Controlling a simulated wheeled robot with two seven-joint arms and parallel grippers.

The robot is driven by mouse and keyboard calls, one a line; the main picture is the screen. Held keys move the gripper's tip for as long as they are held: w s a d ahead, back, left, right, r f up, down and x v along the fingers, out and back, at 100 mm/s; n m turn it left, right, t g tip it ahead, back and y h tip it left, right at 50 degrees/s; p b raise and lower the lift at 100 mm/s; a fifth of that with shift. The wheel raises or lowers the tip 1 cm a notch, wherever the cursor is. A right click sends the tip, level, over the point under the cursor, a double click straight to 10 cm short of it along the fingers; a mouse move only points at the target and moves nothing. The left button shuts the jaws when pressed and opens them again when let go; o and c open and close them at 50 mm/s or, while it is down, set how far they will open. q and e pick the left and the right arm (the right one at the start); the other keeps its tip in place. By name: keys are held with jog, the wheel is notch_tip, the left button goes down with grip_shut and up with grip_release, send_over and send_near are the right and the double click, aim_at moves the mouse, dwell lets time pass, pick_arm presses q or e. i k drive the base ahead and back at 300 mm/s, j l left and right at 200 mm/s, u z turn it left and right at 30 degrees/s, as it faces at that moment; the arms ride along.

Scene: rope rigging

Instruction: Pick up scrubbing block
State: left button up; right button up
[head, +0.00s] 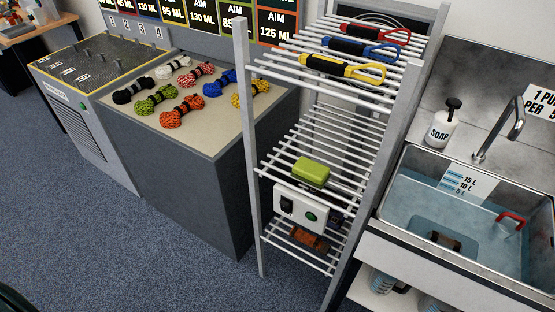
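No gripper of mine shows in the head view. No block is labelled as the scrubbing block. A yellow-green block (311,172) with rounded edges lies on a middle shelf of the rack. A small brown and dark block-like thing (444,241) is in the water-filled sink. A reddish-brown object (309,238) lies on the rack's low shelf, partly behind the bars. I cannot tell for sure which of these is the scrubbing block.
The grey rack (252,150) holds coloured tools on top and a white box (296,205) below. The sink (400,200) stands right of it, with a soap bottle (441,128) and tap (497,130). Rope bundles lie on a counter (228,137). The carpet (130,250) is clear.

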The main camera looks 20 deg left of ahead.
aim_at(313, 173)
jog(key=j, duration=0.7)
jog(key=i+j, duration=0.1)
jog(key=j, duration=0.55)
